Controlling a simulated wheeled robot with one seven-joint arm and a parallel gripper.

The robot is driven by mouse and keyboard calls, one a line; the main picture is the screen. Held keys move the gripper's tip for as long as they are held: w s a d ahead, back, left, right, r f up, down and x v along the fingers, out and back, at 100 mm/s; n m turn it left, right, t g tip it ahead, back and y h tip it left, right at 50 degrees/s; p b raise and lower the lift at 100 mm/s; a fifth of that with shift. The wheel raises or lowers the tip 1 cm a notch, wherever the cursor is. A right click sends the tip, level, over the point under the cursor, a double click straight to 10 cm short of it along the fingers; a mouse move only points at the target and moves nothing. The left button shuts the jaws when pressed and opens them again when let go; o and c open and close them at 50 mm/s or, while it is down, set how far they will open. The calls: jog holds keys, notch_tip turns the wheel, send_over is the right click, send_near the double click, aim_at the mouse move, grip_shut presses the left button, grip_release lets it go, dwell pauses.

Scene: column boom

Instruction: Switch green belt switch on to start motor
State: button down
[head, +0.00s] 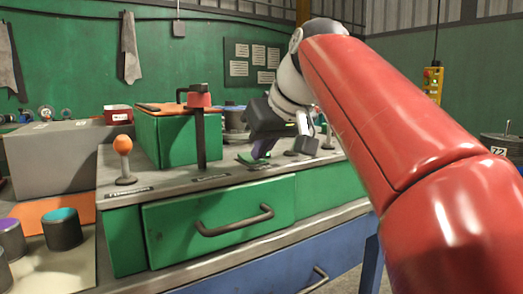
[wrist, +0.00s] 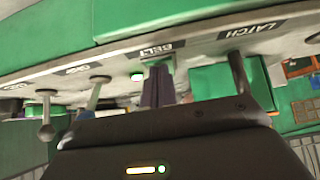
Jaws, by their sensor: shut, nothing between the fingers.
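The green belt switch (head: 250,160) sits on the grey panel top in the head view, low and partly covered by my gripper. My gripper (head: 262,150) is shut and empty, with its fingertips right at the switch; I cannot tell if they touch it. In the wrist view, which is upside down, the dark purple shut fingers (wrist: 157,86) stand just behind the BELT label (wrist: 162,49) and hide most of the switch. A small bright green spot (wrist: 137,76) shows beside them. The switch's on or off position cannot be told.
A dark upright lever (wrist: 238,72) stands at the LATCH label (wrist: 262,27). Grey levers (wrist: 97,92) stand on the belt's other side. An orange-knobbed lever (head: 123,146) is at the panel's left end. A green box (head: 165,140) stands behind; a green drawer (head: 215,222) is below.

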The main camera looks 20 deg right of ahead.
jog(key=shift+r+p, duration=0.9)
jog(key=shift+r+p, duration=0.45)
jog(key=shift+p, duration=0.05)
jog(key=p+v, duration=0.1)
jog(key=v, duration=1.1)
jog(key=shift+s+r, duration=0.1)
jog(key=shift+s, duration=0.1)
